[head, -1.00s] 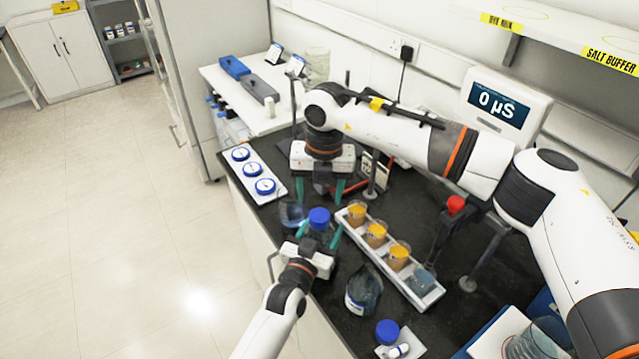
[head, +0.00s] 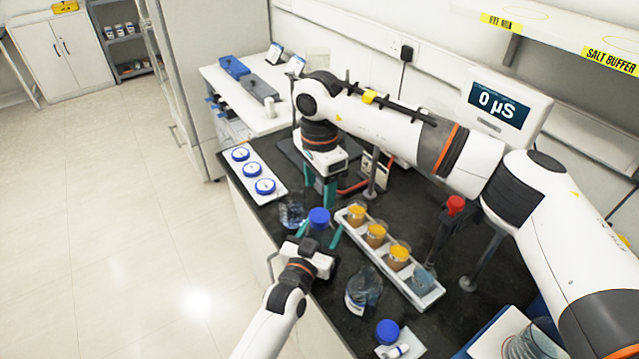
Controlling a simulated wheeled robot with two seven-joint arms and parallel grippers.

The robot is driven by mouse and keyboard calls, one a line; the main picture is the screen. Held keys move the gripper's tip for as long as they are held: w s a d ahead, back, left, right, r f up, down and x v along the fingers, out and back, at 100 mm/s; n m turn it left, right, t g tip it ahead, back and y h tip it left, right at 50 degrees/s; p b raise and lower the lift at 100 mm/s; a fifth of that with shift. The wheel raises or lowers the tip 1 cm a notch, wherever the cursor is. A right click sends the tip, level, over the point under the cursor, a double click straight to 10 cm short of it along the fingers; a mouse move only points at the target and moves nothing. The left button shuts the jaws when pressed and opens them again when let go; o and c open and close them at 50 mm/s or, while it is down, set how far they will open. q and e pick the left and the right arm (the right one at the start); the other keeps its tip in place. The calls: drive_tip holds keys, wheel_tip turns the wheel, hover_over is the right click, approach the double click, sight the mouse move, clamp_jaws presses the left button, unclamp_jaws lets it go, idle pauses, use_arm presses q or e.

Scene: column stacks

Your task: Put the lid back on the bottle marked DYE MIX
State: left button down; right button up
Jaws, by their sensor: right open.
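A blue lid (head: 319,217) shows between the teal fingers of my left gripper (head: 320,230). What is under it is mostly hidden, and I cannot tell if the fingers touch anything. My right gripper (head: 319,192) is open, fingers down, just behind that lid in the picture. A clear bottle (head: 291,211) with no visible lid stands left of the lid. Another clear bottle (head: 361,294) with a pale label and no visible lid stands nearer the front. A second blue lid (head: 387,331) shows at the front. No bottle marking is readable.
A white rack (head: 427,297) holds several cups, most with orange contents. A stand with a red knob (head: 455,205) is at the right. A yellow DYE MIX label (head: 501,22) is on the shelf.

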sight(320, 215)
drive_tip(key=shift+n, duration=0.4)
drive_tip(key=shift+f, duration=4)
